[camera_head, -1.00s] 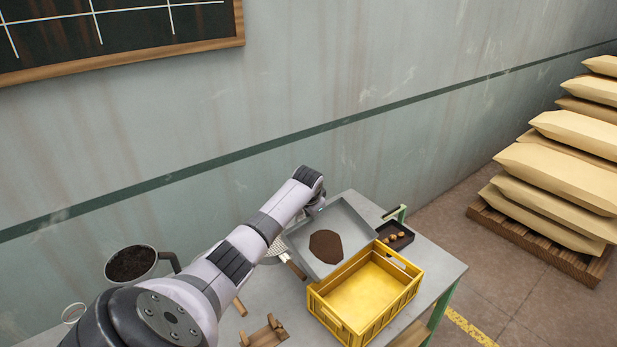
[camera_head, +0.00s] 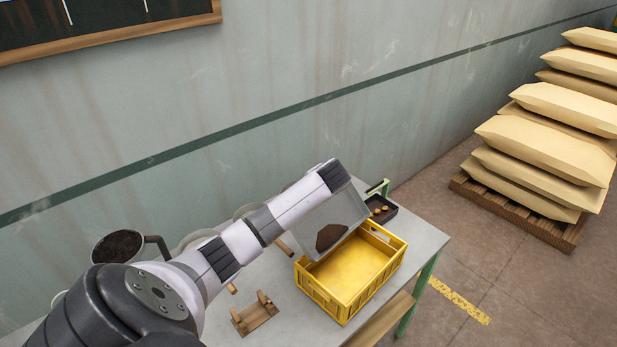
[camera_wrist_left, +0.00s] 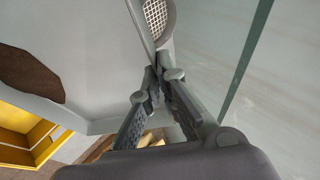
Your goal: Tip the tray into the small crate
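The grey tray (camera_head: 345,207) is tilted, its near edge low over the back of the small yellow crate (camera_head: 335,299). A dark brown heap (camera_head: 331,237) lies in the tray, gathered near its lower edge. The crate stands on the table and its visible inside looks empty. In the left wrist view my left gripper (camera_wrist_left: 160,82) is closed on the tray's rim. The heap (camera_wrist_left: 30,75) and a corner of the crate (camera_wrist_left: 18,118) show at the left there. In the head view my arm hides the left gripper. My right gripper is not in view.
A small black tray (camera_head: 388,214) with several brown lumps sits behind the crate. A wooden stand (camera_head: 255,315) is at the front left of the table. A pot of dark material (camera_head: 118,247) stands far left.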

